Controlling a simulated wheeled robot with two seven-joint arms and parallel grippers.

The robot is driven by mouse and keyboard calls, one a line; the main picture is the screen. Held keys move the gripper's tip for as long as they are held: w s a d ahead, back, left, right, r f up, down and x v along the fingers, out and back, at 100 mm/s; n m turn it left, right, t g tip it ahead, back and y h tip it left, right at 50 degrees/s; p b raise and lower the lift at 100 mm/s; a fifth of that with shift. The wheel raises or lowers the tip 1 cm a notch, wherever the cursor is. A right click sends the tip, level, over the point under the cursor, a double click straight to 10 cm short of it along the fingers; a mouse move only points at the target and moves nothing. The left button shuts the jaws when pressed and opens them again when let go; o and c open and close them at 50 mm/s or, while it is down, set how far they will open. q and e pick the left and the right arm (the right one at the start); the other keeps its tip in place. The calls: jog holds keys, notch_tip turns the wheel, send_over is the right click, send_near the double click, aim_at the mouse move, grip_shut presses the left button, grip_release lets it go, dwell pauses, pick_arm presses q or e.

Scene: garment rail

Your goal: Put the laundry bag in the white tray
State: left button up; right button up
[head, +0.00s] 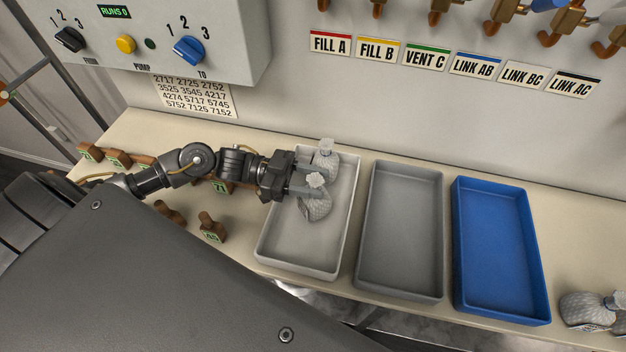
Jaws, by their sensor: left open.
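A grey-white netted laundry bag (317,207) with a tied top sits in the white tray (303,262). My right gripper is not in view.
A grey tray (402,284) and a blue tray (500,306) stand to the right, both empty. More netted bags (588,309) lie at the right table edge. Several brown labelled pieces (212,228) stand left of the white tray. A control box (160,40) hangs above.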

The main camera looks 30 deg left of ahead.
pick_arm(q)
jog(key=b+v, duration=0.2)
jog(key=v, duration=0.5)
jog(key=shift+a, duration=0.25)
